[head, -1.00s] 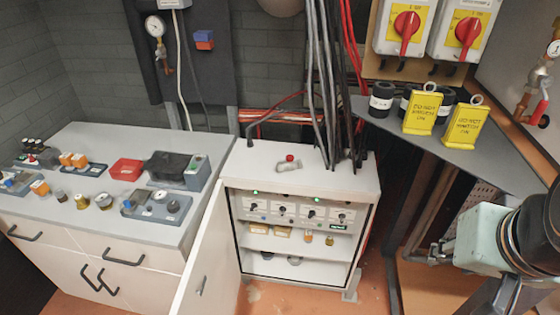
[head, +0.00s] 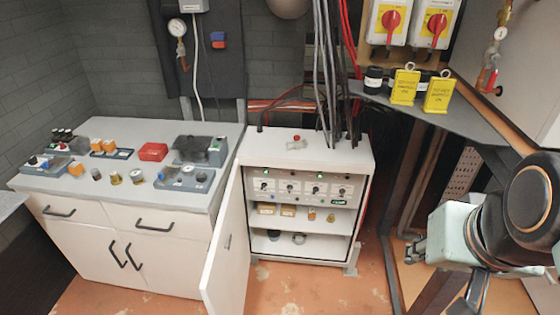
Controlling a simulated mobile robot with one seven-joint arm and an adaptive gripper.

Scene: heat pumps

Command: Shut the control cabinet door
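The control cabinet (head: 308,146) stands on the floor in the middle of the head view. Its white door (head: 225,250) stands wide open, swung out to the left and toward me, with a small handle (head: 228,241) on it. Inside show a panel with knobs and green lights (head: 300,187) and shelves with small parts. My gripper (head: 414,250) is at the lower right, apart from the cabinet and well away from the door. Its fingers are small and partly hidden, so I cannot tell how far they are open.
A workbench (head: 125,205) with drawers and several small parts stands left of the door. A corner shelf (head: 440,118) with two yellow tags (head: 405,87) is above my arm. Bare floor (head: 300,288) lies before the cabinet.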

